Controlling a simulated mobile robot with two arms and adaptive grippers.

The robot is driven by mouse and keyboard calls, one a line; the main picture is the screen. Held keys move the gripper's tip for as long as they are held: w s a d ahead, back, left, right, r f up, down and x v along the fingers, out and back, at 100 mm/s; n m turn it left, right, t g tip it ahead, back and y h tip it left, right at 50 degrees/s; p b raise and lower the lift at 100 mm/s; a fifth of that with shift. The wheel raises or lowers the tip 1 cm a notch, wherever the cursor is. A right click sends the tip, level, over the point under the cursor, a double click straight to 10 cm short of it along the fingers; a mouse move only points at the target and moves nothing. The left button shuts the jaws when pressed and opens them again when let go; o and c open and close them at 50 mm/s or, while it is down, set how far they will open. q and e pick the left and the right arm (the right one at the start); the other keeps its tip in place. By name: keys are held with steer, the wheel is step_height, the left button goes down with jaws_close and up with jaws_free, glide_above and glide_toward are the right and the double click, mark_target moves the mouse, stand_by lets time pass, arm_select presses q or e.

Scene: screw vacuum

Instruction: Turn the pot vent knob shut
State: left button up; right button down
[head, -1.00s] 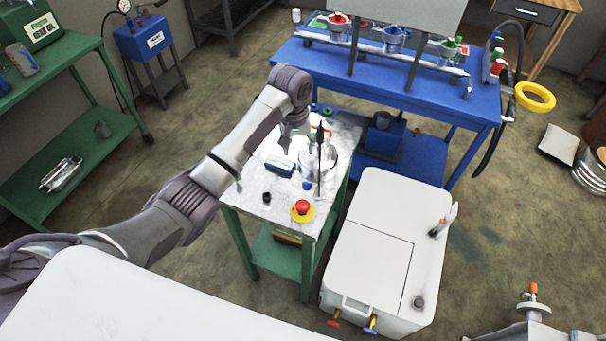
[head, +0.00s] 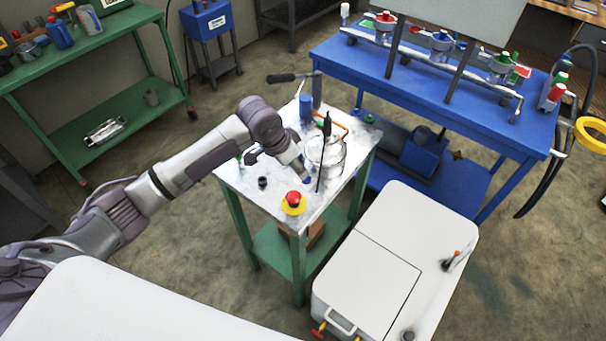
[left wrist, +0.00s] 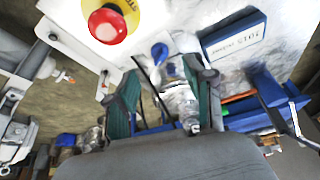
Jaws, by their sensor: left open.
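The glass-and-metal pot (head: 325,153) stands on the small white-topped table (head: 235,178). A small blue knob (head: 308,181) shows at the pot's front left. In the left wrist view a blue knob (left wrist: 158,50) is near the top centre, below the red button. My left gripper (head: 302,173) reaches in from the left, low beside the pot. In the left wrist view its open fingers (left wrist: 160,90) show on either side of shiny metal parts, with the knob just beyond. I cannot tell whether a finger touches the knob. My right gripper is out of view.
A red emergency button (head: 294,198) on a yellow base stands near the table's front corner. A small black piece (head: 262,183) lies left of it. A blue lettered box (left wrist: 233,37) is close to the gripper. A white cabinet (head: 385,275) stands to the right.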

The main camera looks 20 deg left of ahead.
arm_select(q)
steer(key=x, duration=0.6)
steer(key=shift+w+d+f, duration=0.15)
steer(key=shift+f, duration=0.2)
steer(key=c, duration=0.5)
jaws_close()
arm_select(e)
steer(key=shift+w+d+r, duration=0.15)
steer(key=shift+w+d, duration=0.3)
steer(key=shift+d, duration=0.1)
